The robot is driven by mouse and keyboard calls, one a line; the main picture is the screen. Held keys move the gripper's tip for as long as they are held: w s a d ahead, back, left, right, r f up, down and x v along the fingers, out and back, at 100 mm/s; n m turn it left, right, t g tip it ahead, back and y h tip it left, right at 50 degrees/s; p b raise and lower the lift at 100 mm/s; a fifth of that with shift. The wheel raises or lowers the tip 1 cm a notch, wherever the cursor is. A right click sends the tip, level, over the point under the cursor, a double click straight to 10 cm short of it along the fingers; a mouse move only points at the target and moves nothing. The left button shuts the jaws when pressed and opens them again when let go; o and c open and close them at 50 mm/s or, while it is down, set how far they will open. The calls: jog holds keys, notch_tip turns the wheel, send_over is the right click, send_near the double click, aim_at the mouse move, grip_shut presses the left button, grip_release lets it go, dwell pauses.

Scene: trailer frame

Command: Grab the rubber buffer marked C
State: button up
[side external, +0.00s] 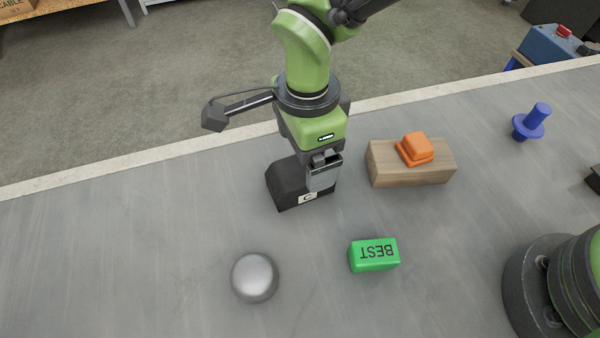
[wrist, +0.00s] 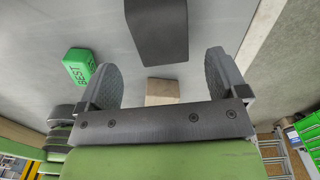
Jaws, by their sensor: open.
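The rubber buffer (side external: 283,189) is a black, slope-sided block on the grey table, with a pale label reading C on its near face. My gripper (side external: 324,178) points down at its right end in the side view and hides part of it. In the wrist view a dark block, which looks like the buffer (wrist: 158,30), lies ahead of the spread fingers of my gripper (wrist: 160,65), in line with the gap between them. The jaws are open with nothing held. Whether a finger touches the buffer cannot be told.
A wooden block (side external: 410,174) carrying an orange stepped piece (side external: 415,147) stands close to the right. A green BEST block (side external: 374,255) and a silver dome (side external: 254,277) lie nearer the camera. The table's left side is clear.

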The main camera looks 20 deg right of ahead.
aim_at(300, 169)
jog(key=f, duration=0.6)
jog(key=shift+w+a+f, duration=0.1)
jog(key=shift+a+f, duration=0.25)
jog(key=shift+c, duration=0.4)
jog(key=c, duration=1.1)
